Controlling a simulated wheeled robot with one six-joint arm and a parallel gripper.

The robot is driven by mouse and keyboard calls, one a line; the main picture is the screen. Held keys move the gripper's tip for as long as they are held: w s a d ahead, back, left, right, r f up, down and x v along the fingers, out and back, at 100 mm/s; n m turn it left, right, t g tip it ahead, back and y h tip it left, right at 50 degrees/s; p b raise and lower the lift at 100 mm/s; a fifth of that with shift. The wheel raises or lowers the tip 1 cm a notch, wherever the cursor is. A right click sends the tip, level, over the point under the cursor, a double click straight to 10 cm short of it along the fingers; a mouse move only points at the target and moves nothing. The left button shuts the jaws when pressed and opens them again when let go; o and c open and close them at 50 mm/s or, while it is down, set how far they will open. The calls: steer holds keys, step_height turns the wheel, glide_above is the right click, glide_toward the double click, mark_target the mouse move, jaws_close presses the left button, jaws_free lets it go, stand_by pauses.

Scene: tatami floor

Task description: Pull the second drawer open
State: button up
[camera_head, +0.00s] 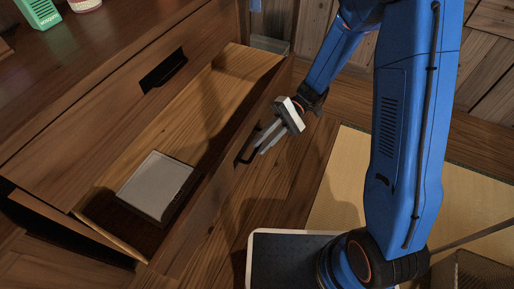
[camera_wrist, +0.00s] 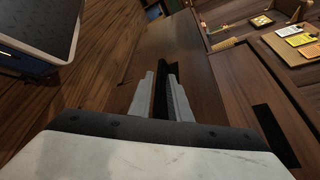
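The brown wooden drawer unit (camera_head: 110,90) stands at the left in the head view. Its upper drawer is closed, with a dark handle (camera_head: 163,72). The drawer below it (camera_head: 210,215) stands well out, and a grey flat box (camera_head: 157,186) lies inside. My gripper (camera_head: 262,142) is at the dark handle (camera_head: 243,154) on the outer face of this open drawer. In the wrist view the two grey fingers (camera_wrist: 161,92) lie on either side of the black handle (camera_wrist: 162,62), close against it. The fingertips' contact is partly hidden.
A green object (camera_head: 40,12) and a red-and-white one (camera_head: 85,4) stand on the unit's top. A dark-topped, white-rimmed base (camera_head: 285,262) is near the drawer front.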

steer(key=v, duration=1.4)
steer(key=s+d+r+m+t+h, duration=0.1)
steer(key=s+d+r+t+h, duration=0.4)
steer(key=s+d, duration=0.5)
steer(key=s+d+r+m+t+h, duration=0.2)
steer(key=s+d+r+t+h, duration=0.3)
steer(key=s+d+r+t, duration=0.4)
steer(key=s+d+t, duration=0.1)
steer(key=t, duration=0.1)
steer(key=shift+d+t, duration=0.3)
